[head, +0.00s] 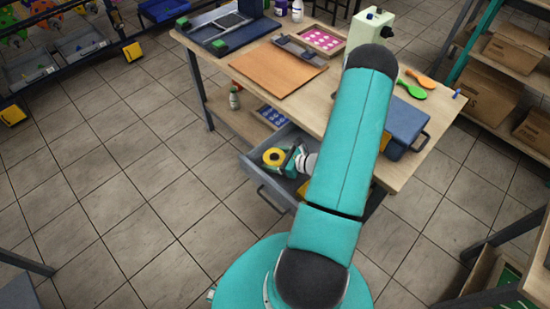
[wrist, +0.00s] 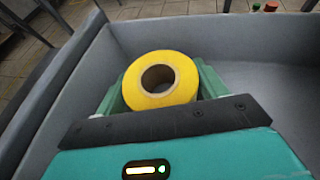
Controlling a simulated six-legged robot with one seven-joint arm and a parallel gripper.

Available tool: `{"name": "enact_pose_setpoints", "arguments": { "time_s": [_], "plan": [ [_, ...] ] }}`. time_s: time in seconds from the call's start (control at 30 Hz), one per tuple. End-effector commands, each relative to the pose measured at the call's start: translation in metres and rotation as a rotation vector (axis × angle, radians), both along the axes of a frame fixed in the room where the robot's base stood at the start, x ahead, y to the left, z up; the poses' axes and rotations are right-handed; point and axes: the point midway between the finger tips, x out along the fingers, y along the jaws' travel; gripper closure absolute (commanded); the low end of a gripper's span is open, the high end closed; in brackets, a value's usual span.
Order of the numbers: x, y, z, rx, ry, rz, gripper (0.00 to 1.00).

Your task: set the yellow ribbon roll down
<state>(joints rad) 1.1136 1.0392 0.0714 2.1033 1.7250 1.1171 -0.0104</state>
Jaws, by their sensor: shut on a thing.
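The yellow ribbon roll (wrist: 180,98) has a brown cardboard core and sits between the two green fingers of my gripper (wrist: 161,88) in the wrist view. My gripper is shut on it. In the head view the yellow roll (head: 273,156) and my gripper (head: 284,158) are over or in the open grey drawer (head: 258,168) under the table. The drawer's grey walls (wrist: 262,50) surround the roll in the wrist view. I cannot tell whether the roll touches the drawer floor.
The wooden table (head: 325,100) above the drawer holds a brown board (head: 278,70), a pink-dotted tray (head: 323,40), a blue box (head: 404,126) and green and orange paddles. A small bottle (head: 234,98) stands on the lower shelf.

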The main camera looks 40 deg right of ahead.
Motion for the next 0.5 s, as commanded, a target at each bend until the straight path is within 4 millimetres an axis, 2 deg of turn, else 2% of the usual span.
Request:
{"name": "enact_pose_setpoints", "arguments": {
  "time_s": [0.03, 0.07, 0.13, 0.5],
  "plan": [
    [-0.0001, 0.0001, -0.0017, 0.001, 0.0, 0.0, 0.52],
    [0.0, 0.0, -0.0012, 0.0, 0.0, 0.0, 0.23],
    [-0.0001, 0.0, -0.001, 0.0, 0.0, 0.0, 0.09],
    [0.0001, -0.0002, 0.0021, 0.0, 0.0, 0.0, 0.07]
  ]
}}
